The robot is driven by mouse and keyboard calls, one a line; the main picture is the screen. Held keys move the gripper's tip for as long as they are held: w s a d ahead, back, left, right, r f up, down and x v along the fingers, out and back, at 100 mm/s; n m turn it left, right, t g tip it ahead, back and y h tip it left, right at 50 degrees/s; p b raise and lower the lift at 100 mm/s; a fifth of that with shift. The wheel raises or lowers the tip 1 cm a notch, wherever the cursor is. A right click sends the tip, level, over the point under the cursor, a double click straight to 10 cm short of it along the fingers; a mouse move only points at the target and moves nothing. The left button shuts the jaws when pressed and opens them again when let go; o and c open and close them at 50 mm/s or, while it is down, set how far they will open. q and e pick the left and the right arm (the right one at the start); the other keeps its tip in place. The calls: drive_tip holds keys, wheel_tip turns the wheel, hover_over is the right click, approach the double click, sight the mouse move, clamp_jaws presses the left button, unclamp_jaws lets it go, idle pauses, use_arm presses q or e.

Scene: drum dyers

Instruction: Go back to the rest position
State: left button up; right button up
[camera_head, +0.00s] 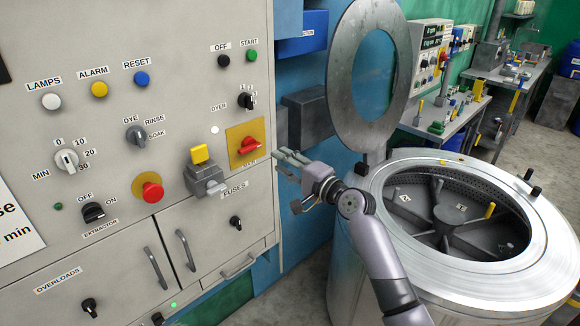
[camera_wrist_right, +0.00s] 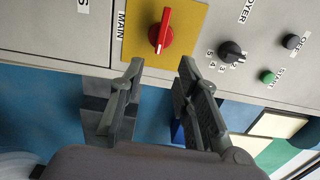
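My right gripper (camera_head: 290,165) is in front of the right edge of the grey control cabinet (camera_head: 110,200), near the red main switch (camera_head: 248,146) on its yellow plate. In the right wrist view the two fingers of the gripper (camera_wrist_right: 155,100) are spread with nothing between them. The red main switch (camera_wrist_right: 160,30) lies beyond the fingertips there, apart from them. My right arm reaches in from the bottom right of the head view. My left gripper is not in view.
A round metal drum machine (camera_head: 455,235) with its ring lid (camera_head: 345,60) raised stands close to my right arm. A blue wall (camera_head: 300,235) lies behind the gripper. The cabinet's knobs and handles stick out, including the fuse lever (camera_head: 205,180). Workbenches (camera_head: 450,112) stand at the back right.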

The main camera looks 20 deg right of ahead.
drive_tip(key=shift+v, duration=1.05)
